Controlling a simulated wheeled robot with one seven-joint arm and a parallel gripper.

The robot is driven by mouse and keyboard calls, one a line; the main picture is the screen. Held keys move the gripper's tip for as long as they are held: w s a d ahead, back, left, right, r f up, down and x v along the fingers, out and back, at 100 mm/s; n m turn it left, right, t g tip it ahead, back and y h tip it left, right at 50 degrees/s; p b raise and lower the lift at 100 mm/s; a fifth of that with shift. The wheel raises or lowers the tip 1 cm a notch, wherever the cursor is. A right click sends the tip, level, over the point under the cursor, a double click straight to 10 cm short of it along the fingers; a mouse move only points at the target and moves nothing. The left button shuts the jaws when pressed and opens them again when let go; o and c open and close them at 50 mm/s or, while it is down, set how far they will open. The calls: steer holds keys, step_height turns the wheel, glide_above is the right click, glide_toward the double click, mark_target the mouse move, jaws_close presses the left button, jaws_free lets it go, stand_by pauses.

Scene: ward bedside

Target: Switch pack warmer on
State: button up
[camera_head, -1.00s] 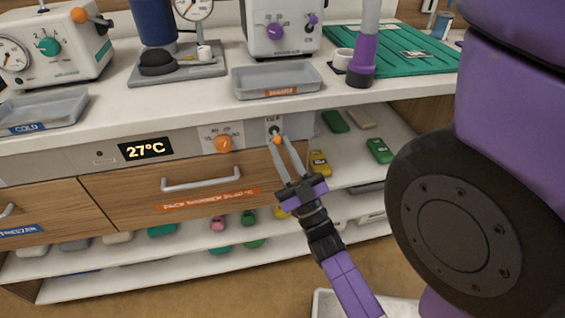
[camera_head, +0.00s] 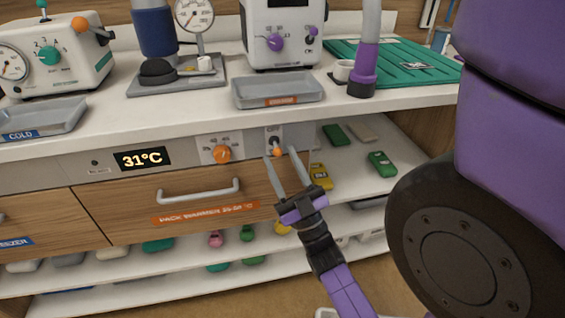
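The pack warmer is a wooden drawer (camera_head: 165,203) with an orange label, under a grey control panel. Its display (camera_head: 142,158) reads 31°C in lit digits. An orange dial (camera_head: 222,154) sits right of the display. Further right, a small toggle switch (camera_head: 277,152) with an orange tip points down on a pale plate; the small lettering above it seems to read OFF. My gripper (camera_head: 279,154) is open and empty, its two fingers spread to either side of the toggle tip. I cannot tell whether a finger touches it.
Above is a white counter with a grey tray (camera_head: 279,91), a purple-based post (camera_head: 364,72) and a green mat (camera_head: 400,66). Open shelves with coloured packs (camera_head: 382,163) lie right of and below the drawer. The drawer handle (camera_head: 200,191) juts out left of my gripper.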

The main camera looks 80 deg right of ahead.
steer(key=v, duration=0.7)
steer(key=shift+s+a+f, duration=0.2)
steer(key=shift+s+f, duration=0.05)
steer(key=shift+f, duration=0.05)
stand_by(0.5)
steer(key=shift+g, duration=0.3)
